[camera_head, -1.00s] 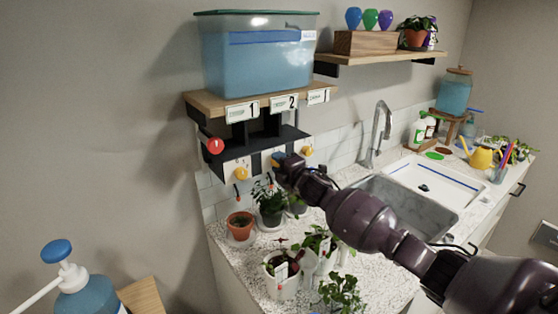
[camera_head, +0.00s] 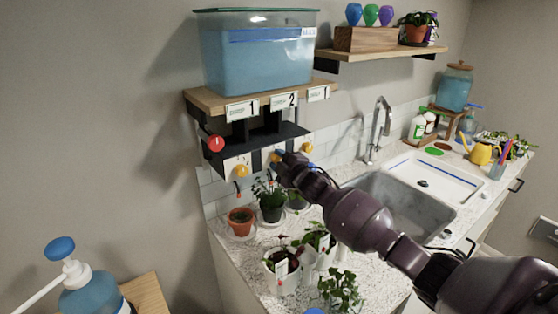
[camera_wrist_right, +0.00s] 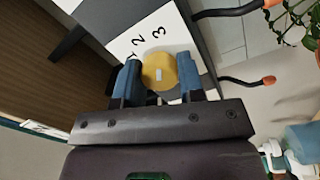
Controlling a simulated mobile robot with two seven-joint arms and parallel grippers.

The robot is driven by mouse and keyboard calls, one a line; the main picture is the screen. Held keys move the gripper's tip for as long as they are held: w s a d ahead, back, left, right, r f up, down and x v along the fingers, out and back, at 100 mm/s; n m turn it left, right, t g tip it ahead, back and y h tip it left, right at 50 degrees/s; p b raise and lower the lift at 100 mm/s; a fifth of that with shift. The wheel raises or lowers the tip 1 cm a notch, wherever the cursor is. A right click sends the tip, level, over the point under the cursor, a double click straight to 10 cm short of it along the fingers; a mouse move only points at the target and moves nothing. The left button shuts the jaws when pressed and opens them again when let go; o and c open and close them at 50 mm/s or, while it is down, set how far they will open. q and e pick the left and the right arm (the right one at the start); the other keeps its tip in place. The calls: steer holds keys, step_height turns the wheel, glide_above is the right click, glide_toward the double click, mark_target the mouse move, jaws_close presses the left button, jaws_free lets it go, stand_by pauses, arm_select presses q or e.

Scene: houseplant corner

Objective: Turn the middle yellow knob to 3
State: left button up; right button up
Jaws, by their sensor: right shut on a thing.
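The middle yellow knob (camera_wrist_right: 158,72) sits between the two blue fingertips of my right gripper (camera_wrist_right: 160,80) in the wrist view. The gripper is shut on it. A small pale mark shows on the knob's face. In the head view my right gripper (camera_head: 279,157) reaches the plate under the shelf and covers most of this knob. Another yellow knob (camera_head: 240,171) is to its left and one more (camera_head: 306,148) to its right. My left gripper is not in view.
A red knob (camera_head: 216,143) sticks out at the shelf's left end. The blue water tank (camera_head: 257,60) stands on the wooden shelf (camera_head: 205,103) above. Several potted plants, such as the terracotta one (camera_head: 240,222), stand close below my right arm. The sink (camera_head: 400,210) lies to the right.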

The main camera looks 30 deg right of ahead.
steer(key=o, duration=0.9)
steer(key=shift+s, duration=0.1)
arm_select(q)
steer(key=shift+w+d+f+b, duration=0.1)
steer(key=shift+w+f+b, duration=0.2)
steer(key=shift+b, duration=0.4)
arm_select(e)
steer(key=s, duration=0.3)
steer(key=s+d, duration=0.1)
steer(key=s, duration=0.6)
steer(key=shift+s+d+f, duration=0.15)
steer(key=shift+s+d, duration=0.05)
steer(key=shift+s, duration=0.1)
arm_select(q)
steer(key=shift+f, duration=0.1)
